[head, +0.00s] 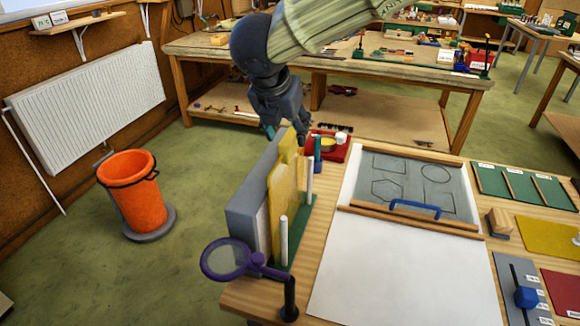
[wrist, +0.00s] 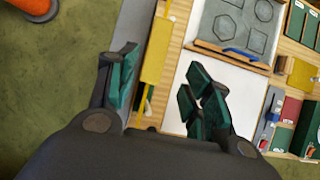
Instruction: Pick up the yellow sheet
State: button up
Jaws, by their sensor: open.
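A yellow sheet (head: 284,200) stands upright in a rack with a green base (head: 304,232) and white posts, at the left edge of the workbench. My gripper (head: 287,132) is open above the far end of the rack, pointing down. In the wrist view the yellow sheet (wrist: 158,52) runs between the two open fingers of my gripper (wrist: 162,88), nearer the left finger. I cannot tell how far above the sheet the fingertips are. Nothing is seen held.
A grey slab (head: 250,200) stands left of the sheet. A purple-rimmed magnifier (head: 226,259) stands at the near corner. A red tray (head: 330,147) lies close beyond the rack. A white board (head: 385,270) lies right. Another yellow piece (head: 548,238) lies flat far right.

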aim_at(290, 138)
jog(key=shift+w+d+f, duration=0.1)
jog(key=shift+w+f, duration=0.35)
jog(key=shift+w, duration=0.05)
jog(key=p+x, duration=0.1)
jog(key=x, duration=0.3)
jog(key=shift+w+f, duration=0.1)
jog(key=shift+f, duration=0.05)
jog(key=shift+w+a+p+x, duration=0.15)
jog(key=shift+p+x, duration=0.6)
jog(key=shift+x, duration=0.2)
jog(key=shift+w+a+p+x, duration=0.1)
jog(key=shift+a+p+x, duration=0.05)
jog(key=shift+p+x, duration=0.7)
jog(key=shift+w+d+f, duration=0.2)
jog(key=shift+w+f, duration=0.05)
jog(key=shift+f, duration=0.35)
grip_shut()
jog(key=shift+w+r, duration=0.1)
